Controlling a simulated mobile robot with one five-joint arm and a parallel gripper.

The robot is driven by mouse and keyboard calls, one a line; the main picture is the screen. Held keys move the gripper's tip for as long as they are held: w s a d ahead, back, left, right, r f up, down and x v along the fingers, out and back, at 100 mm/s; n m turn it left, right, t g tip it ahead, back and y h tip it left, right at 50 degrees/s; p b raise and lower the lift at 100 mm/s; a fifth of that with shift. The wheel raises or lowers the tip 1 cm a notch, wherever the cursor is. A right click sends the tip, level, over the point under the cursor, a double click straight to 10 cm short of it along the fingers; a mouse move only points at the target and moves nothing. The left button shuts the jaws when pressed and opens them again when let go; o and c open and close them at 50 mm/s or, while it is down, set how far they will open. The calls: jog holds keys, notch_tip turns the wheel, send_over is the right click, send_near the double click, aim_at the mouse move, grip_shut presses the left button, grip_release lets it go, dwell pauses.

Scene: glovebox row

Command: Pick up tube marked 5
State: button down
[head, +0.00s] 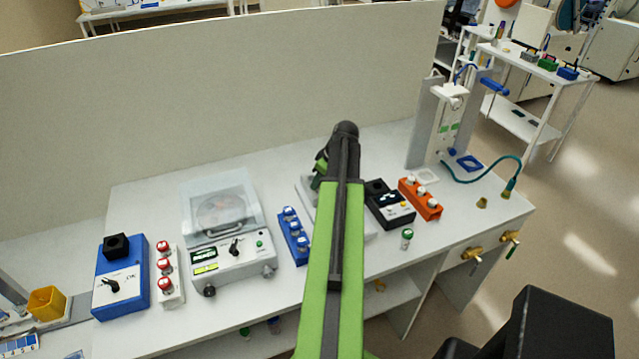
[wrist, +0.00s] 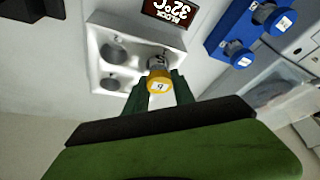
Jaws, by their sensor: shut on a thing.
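A tube with a yellow cap (wrist: 158,80) and a dark mark on its white top, hard to read, is between the fingers of my gripper (wrist: 161,92) in the wrist view. My gripper is shut on it. The tube is over the right side of a white block (wrist: 98,55) with round wells and a red-lit display (wrist: 170,10). I cannot tell whether its lower end is still in a well. In the head view my own arm hides the tube and most of the white block (head: 304,187).
A blue rack (head: 285,229) with several tubes stands left of the block and shows in the wrist view (wrist: 222,38). A black device (head: 388,212), an orange rack (head: 432,211) and a green-capped tube (head: 407,239) are to the right. A centrifuge (head: 238,262) stands left.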

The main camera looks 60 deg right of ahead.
notch_tip(320, 180, up, 4)
jog(key=p, duration=0.3)
jog(key=shift+r+p, duration=0.2)
jog(key=shift+p, duration=0.2)
jog(key=s+d+r+p, duration=0.2)
jog(key=s+r+p, duration=0.4)
jog(key=s, duration=0.5)
jog(key=shift+s+d, duration=0.2)
jog(key=shift+d, duration=0.05)
